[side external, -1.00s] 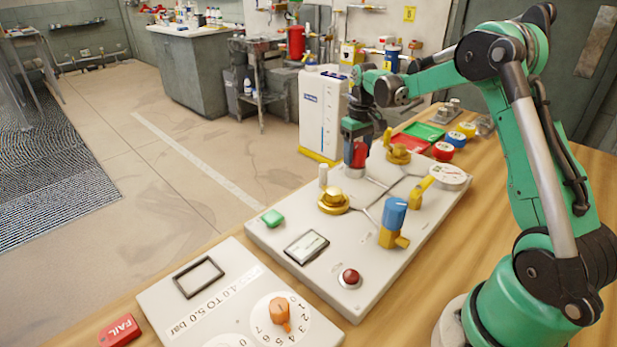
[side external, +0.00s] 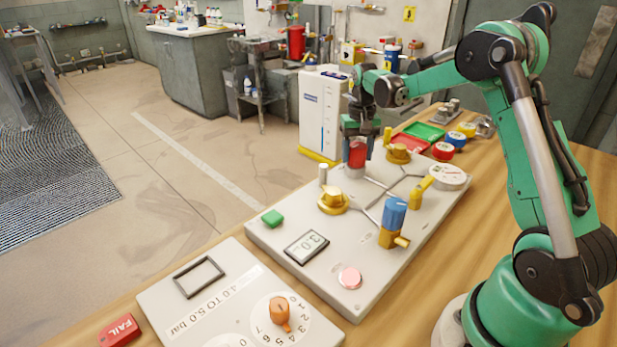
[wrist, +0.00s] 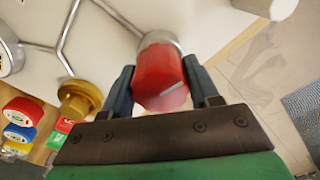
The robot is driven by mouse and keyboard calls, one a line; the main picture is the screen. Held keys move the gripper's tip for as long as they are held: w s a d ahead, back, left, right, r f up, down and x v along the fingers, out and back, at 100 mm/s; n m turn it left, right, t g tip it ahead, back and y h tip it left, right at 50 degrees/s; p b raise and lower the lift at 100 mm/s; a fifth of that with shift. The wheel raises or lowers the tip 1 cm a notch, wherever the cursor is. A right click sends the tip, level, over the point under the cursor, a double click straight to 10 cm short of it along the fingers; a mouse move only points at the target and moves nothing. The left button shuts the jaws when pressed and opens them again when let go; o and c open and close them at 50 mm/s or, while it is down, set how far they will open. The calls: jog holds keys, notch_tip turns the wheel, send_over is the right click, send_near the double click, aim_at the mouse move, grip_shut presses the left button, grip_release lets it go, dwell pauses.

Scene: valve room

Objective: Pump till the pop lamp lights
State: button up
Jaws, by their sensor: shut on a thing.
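My gripper (side external: 357,140) is shut on the red pump knob (side external: 357,153) at the far left side of the grey panel (side external: 270,238). In the wrist view the red knob (wrist: 158,75) sits between the two dark fingers (wrist: 160,90). The round lamp (side external: 350,278) near the panel's front corner glows pale pink. The small display (side external: 306,247) seems to read 3.0. A blue-topped valve (side external: 394,212), brass knobs (side external: 333,200), a yellow lever (side external: 421,190) and a green button (side external: 272,218) also stand on the panel. A white-faced gauge (side external: 447,177) is at the back right.
A second plate (side external: 235,300) in front has an orange dial knob (side external: 279,310), an empty frame and a label reading "4.0 TO 5.0 bar". A red FAIL tag (side external: 120,330) lies at left. Trays (side external: 424,132) and coloured tape-like rolls (side external: 455,139) lie behind the panel.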

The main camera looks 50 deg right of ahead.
aim_at(358, 145)
jog(key=o, duration=1.3)
jog(key=shift+c, duration=0.2)
jog(key=shift+r, duration=2.85)
